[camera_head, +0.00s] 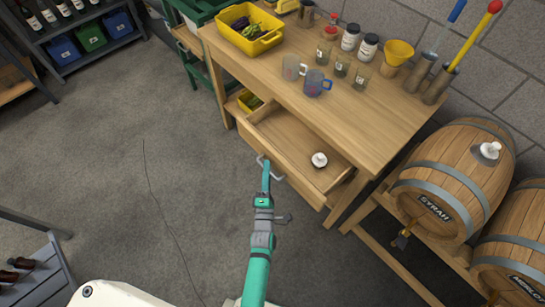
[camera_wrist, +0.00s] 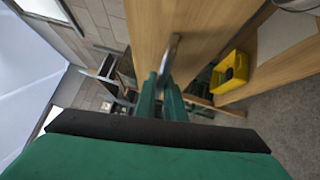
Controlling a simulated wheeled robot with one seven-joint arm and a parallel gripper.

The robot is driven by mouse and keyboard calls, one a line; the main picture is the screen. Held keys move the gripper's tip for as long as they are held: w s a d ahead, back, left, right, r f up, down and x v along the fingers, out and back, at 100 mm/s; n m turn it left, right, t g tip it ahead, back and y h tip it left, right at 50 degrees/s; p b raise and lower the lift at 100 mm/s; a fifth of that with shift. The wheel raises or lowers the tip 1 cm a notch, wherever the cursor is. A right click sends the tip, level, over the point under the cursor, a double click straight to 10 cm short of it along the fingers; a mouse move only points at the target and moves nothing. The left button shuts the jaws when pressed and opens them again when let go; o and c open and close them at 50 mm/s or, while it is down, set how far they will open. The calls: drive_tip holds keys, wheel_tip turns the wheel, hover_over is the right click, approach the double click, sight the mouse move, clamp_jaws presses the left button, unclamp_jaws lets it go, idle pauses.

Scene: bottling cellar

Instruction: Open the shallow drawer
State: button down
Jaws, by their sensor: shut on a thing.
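The shallow drawer (camera_head: 293,136) under the wooden workbench is pulled out well towards me. Its inside shows, with a small white-topped object (camera_head: 319,160) lying in it towards the right. The drawer's grey bar handle (camera_head: 270,168) is on the front panel. My gripper (camera_head: 266,172) is at the handle, its fingers closed around it. In the wrist view the green fingers (camera_wrist: 162,100) meet the metal handle (camera_wrist: 171,55) against the wooden drawer front (camera_wrist: 195,30). The fingertips partly hide the handle.
The workbench (camera_head: 300,100) carries a yellow crate (camera_head: 250,28), two mugs, jars and a yellow funnel (camera_head: 397,52). Barrels (camera_head: 445,180) on a wooden rack stand to the right. Open floor (camera_head: 130,160) lies left of the drawer.

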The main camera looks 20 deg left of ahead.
drive_tip(key=s+a, duration=0.3)
drive_tip(key=s, duration=0.3)
drive_tip(key=shift+s+a, duration=0.25)
drive_tip(key=shift+s, duration=0.1)
drive_tip(key=c, duration=2.1)
unclamp_jaws()
drive_tip(key=shift+s, duration=0.1)
drive_tip(key=v, duration=1)
drive_tip(key=shift+s, duration=0.3)
drive_tip(key=shift+d, duration=0.1)
